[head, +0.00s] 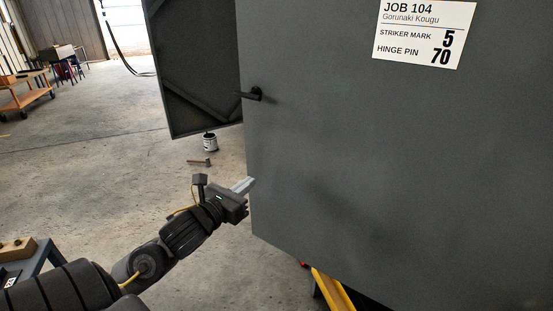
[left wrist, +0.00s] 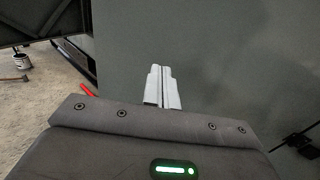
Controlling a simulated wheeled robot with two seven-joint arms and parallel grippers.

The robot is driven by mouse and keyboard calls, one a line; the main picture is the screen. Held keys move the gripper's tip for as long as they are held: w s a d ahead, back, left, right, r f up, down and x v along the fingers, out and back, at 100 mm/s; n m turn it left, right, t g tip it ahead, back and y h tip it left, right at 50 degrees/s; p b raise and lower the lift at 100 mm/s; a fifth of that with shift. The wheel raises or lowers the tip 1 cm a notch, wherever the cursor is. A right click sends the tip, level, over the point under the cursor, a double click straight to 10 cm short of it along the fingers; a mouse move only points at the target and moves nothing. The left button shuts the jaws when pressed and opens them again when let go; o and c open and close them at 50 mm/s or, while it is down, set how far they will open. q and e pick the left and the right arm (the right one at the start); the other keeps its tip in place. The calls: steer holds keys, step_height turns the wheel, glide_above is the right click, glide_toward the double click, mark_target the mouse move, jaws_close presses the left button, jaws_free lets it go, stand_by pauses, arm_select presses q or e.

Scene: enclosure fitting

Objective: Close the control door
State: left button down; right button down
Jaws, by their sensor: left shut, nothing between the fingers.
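A large grey-green door (head: 380,160) fills the right of the head view, with a black lever handle (head: 252,94) near its left edge. No marking names it as the control door. Behind its left edge a darker panel with diagonal braces (head: 200,60) stands swung out. My left gripper (head: 243,185) is shut and empty, below the handle, at the door's lower left edge. In the left wrist view its pale fingers (left wrist: 162,88) are together in front of the grey face (left wrist: 210,50). I cannot tell if they touch it. My right gripper is not in view.
A job card (head: 424,33) is on the door. A paint can (head: 210,141) and a hammer (head: 199,162) are on the concrete floor behind. A yellow bar (head: 333,290) shows under the door. A wooden cart (head: 30,95) stands far left; the floor between is mostly clear.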

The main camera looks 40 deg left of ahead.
arm_select(q)
steer(key=p, duration=0.2)
glide_toward(283, 155)
steer(key=w, duration=0.5)
steer(key=shift+w+r, duration=0.15)
steer(key=shift+w, duration=0.25)
steer(key=shift+w+a+p, duration=0.1)
steer(key=shift+w+p, duration=0.25)
steer(key=shift+w, duration=0.25)
steer(key=shift+w, duration=0.15)
